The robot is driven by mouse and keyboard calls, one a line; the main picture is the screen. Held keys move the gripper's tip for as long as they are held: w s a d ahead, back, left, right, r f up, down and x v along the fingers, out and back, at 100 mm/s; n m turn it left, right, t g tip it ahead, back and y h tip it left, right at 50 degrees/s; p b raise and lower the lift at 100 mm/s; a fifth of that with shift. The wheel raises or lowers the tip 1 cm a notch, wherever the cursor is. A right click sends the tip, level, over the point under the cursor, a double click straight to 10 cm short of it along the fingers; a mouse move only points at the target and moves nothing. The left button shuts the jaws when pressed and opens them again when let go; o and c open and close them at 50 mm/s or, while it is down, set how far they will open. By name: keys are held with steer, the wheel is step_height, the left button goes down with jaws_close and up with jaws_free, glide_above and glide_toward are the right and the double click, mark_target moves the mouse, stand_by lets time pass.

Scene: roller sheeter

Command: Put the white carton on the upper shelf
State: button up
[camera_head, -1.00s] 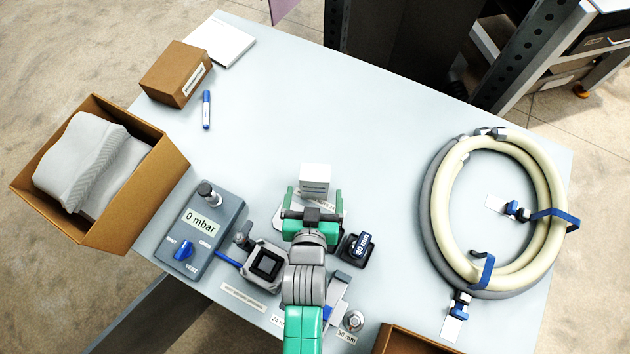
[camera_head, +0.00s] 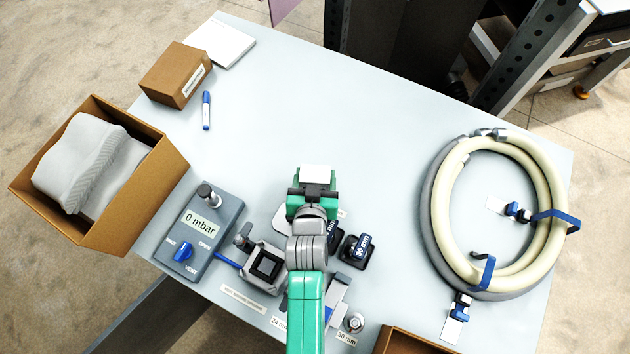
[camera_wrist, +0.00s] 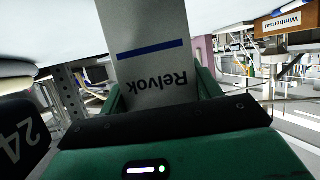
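The white carton (camera_head: 316,173) is at the tip of my gripper (camera_head: 312,190), over the middle front of the table in the head view. In the wrist view the carton (camera_wrist: 150,60) shows a dark blue stripe and the word "Relvok" upside down. The green fingers of my gripper (camera_wrist: 160,92) stand on both sides of it and are shut on it. The carton's lower part is hidden by the gripper in the head view. I cannot make out the upper shelf for certain in either view.
A grey "0 mbar" box (camera_head: 202,228) and a black "30 mm" block (camera_head: 357,250) stand near my arm. A hose coil (camera_head: 435,215) lies right; an open carton (camera_head: 140,195) is left. A dark rack upright (camera_head: 530,50) stands behind. The table's middle back is clear.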

steer(key=shift+c, duration=1.1)
step_height(320, 180, up, 10)
steer(key=shift+r+p, duration=0.1)
steer(key=shift+p, duration=0.3)
steer(key=shift+s+d, duration=0.1)
